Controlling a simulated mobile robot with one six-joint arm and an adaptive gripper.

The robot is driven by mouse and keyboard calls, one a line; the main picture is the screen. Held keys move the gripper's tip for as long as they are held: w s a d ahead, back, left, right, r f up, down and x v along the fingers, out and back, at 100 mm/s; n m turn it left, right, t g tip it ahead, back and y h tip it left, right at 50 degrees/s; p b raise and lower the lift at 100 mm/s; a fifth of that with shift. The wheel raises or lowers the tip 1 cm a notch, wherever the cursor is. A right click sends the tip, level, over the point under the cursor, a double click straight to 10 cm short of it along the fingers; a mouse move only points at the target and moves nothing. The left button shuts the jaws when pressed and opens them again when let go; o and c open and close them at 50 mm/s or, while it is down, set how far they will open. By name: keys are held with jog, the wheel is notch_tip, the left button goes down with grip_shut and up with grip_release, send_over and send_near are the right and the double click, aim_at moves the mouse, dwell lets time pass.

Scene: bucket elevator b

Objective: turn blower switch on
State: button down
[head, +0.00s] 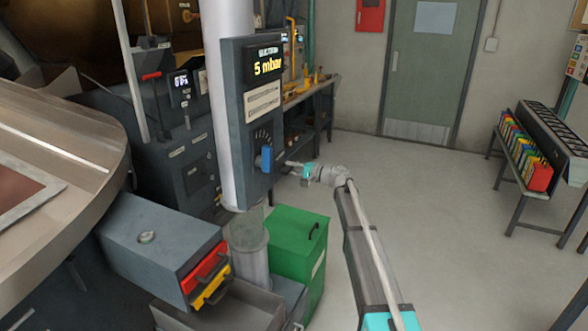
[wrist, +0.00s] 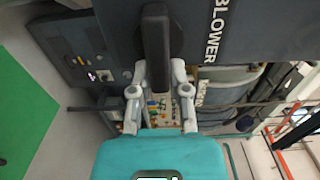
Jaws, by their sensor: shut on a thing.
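In the wrist view the switch handle (wrist: 155,35) looks dark and stands out from the panel face (wrist: 230,45) marked BLOWER. My gripper (head: 286,163) reaches the switch from the right. In the wrist view my gripper (wrist: 158,70) has one finger on each side of the handle and is shut on it. The dial marks are too small to read.
A green bin (head: 300,245) and a grey box with red and yellow handles (head: 160,240) stand below the panel. A white column (head: 227,90) rises behind it. The floor between is clear.

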jog(key=c, duration=0.6)
grip_release()
jog(key=shift+s+a, duration=0.1)
jog(key=shift+a, duration=0.25)
jog(key=shift+d, duration=0.1)
jog(key=shift+d, duration=0.1)
jog(key=shift+s+d, duration=0.1)
jog(key=shift+d, duration=0.25)
jog(key=v, duration=1.1)
